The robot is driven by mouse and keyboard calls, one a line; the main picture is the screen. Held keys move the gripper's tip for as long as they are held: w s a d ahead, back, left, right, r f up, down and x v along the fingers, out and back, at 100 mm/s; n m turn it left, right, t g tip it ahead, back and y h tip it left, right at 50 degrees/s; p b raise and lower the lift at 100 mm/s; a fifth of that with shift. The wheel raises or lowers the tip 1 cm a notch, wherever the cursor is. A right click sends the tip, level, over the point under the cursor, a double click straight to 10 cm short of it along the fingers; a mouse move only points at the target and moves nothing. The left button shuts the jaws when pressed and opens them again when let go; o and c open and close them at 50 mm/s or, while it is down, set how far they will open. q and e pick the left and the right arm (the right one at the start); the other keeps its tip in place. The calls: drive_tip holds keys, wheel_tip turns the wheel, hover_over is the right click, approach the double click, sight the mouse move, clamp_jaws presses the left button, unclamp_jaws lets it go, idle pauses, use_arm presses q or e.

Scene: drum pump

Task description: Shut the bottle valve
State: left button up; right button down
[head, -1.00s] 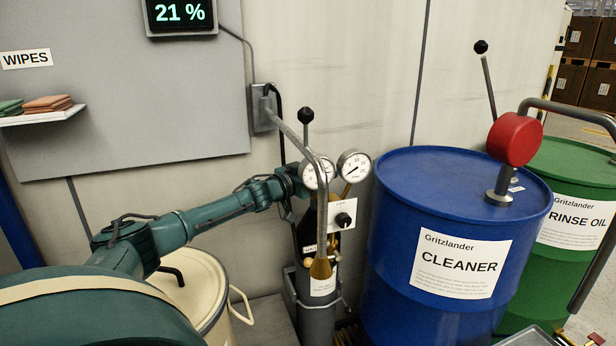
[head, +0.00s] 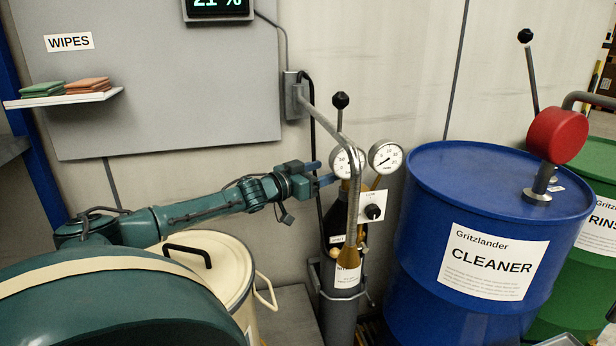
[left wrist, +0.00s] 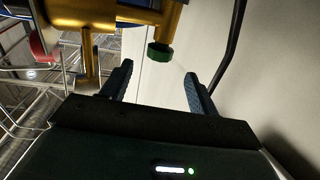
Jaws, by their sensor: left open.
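The bottle (head: 340,226) stands upright in a grey holder, with brass fittings and two round gauges (head: 385,156) on top. In the left wrist view a green knob (left wrist: 160,56) sits on the end of a brass stub of the fitting (left wrist: 105,12); it looks like the bottle valve. In the head view I cannot make this knob out. My left gripper (head: 325,173) is beside the left gauge. Its two blue fingers, also in the left wrist view (left wrist: 160,88), are open and empty, with the knob beyond the gap between their tips, apart from them. My right gripper is not in view.
A grey bent pipe (head: 350,150) and a black hose (head: 314,140) run close to the bottle. A panel with a black knob (head: 373,212) is on its right. A blue CLEANER drum (head: 425,240) stands right, a cream drum (head: 225,262) below my arm.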

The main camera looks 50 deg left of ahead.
use_arm(q)
drive_tip(key=s+p, duration=0.1)
drive_tip(key=s, duration=0.3)
drive_tip(key=shift+a+p, duration=0.15)
drive_tip(key=shift+p, duration=0.15)
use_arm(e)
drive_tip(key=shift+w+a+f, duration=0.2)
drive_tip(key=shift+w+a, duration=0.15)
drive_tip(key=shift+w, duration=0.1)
use_arm(q)
drive_tip(key=shift+r, duration=0.15)
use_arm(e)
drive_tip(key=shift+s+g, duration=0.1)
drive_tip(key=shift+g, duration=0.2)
